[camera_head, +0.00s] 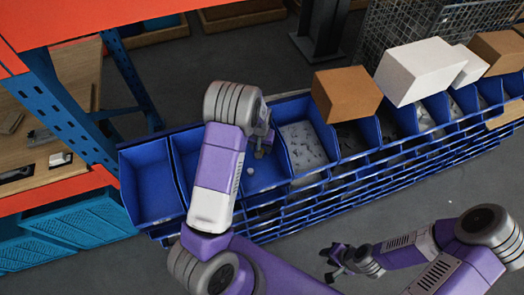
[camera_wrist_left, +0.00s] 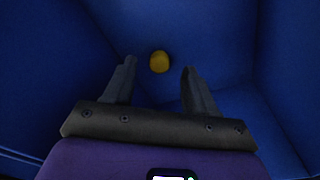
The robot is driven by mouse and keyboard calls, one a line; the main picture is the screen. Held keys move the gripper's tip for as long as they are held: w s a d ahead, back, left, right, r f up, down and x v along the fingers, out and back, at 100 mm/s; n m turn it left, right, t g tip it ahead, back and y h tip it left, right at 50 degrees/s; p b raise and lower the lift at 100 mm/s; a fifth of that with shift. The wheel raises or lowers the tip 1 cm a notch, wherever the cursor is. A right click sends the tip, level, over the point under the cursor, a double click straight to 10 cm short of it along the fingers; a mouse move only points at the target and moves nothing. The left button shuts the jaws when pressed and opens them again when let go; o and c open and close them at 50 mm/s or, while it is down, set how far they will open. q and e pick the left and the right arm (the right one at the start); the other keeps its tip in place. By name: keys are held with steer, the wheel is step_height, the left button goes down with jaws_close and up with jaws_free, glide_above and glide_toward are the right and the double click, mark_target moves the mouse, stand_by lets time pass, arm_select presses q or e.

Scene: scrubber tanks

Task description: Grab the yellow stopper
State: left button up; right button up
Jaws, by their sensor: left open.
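The yellow stopper (camera_wrist_left: 159,61) is a small rounded yellow piece lying inside a blue bin (camera_wrist_left: 215,40). In the left wrist view it shows between and slightly beyond the fingertips of my left gripper (camera_wrist_left: 158,69), which is open and touches nothing I can see. In the head view my left gripper (camera_head: 262,143) reaches down into a blue bin (camera_head: 268,177) of the row, partly hidden by its own wrist. I cannot clearly make out the stopper there. My right gripper (camera_head: 333,263) hangs over the floor at the lower right, fingers apart and empty.
An open blue bin (camera_head: 150,187) stands at the left end of the row. A bin of small grey parts (camera_head: 303,146) is just right of my left gripper. A brown box (camera_head: 346,93) and a white box (camera_head: 418,71) sit on bins further right. Grey floor (camera_head: 420,195) is clear in front.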

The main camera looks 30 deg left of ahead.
arm_select(q)
steer(key=shift+w+f, duration=0.15)
steer(key=shift+f, duration=0.55)
steer(key=shift+w+f, duration=0.1)
steer(key=shift+f, duration=0.55)
jaws_close()
steer(key=shift+r, duration=0.1)
